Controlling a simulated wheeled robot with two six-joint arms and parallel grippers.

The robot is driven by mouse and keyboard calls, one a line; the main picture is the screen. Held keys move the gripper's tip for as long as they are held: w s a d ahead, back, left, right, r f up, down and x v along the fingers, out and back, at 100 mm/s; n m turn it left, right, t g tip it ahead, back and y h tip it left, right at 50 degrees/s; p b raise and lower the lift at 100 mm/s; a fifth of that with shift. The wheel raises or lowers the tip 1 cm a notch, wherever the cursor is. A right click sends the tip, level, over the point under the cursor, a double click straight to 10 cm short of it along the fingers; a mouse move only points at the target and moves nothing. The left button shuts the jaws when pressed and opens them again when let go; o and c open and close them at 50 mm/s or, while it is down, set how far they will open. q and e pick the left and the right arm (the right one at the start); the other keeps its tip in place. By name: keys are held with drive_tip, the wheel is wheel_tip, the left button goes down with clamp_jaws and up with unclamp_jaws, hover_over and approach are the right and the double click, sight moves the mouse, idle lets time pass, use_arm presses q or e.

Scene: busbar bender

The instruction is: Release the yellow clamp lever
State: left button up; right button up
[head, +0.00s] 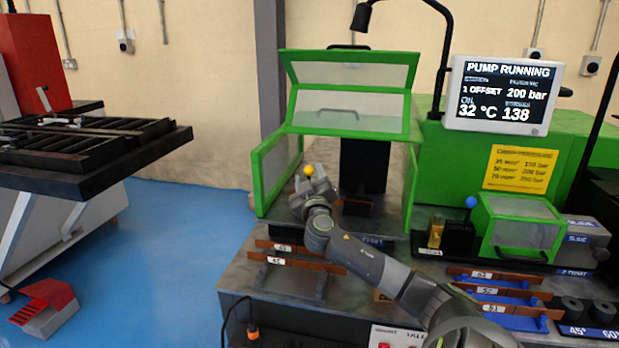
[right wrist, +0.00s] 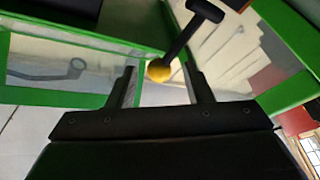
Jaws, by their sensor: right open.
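The clamp lever's yellow ball knob (head: 308,170) shows inside the green-framed guard of the bender in the head view. In the right wrist view the knob (right wrist: 159,72) sits at the end of a black lever (right wrist: 183,38), between my finger tips. My right gripper (head: 314,184) is open, reaching into the guard with its fingers at the knob. In the right wrist view its fingers (right wrist: 163,84) stand on either side of the knob, with gaps showing. I cannot tell how deep the knob lies between them. My left gripper is not in view.
The green guard (head: 263,180) frames the work space, with its front panel (head: 345,72) raised. Labelled brown bars (head: 300,262) lie on the bench front, and more lie at the right. A screen (head: 500,95) reads "PUMP RUNNING". A smaller green cover (head: 520,228) stands right, beside a blue knob (head: 471,202).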

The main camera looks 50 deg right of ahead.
drive_tip(key=v, duration=0.5)
drive_tip(key=shift+s+a+f, duration=0.2)
drive_tip(key=shift+s+a, duration=0.05)
drive_tip(key=shift+s+a+f, duration=0.1)
drive_tip(key=shift+s+a, duration=0.35)
drive_tip(key=shift+s, duration=0.05)
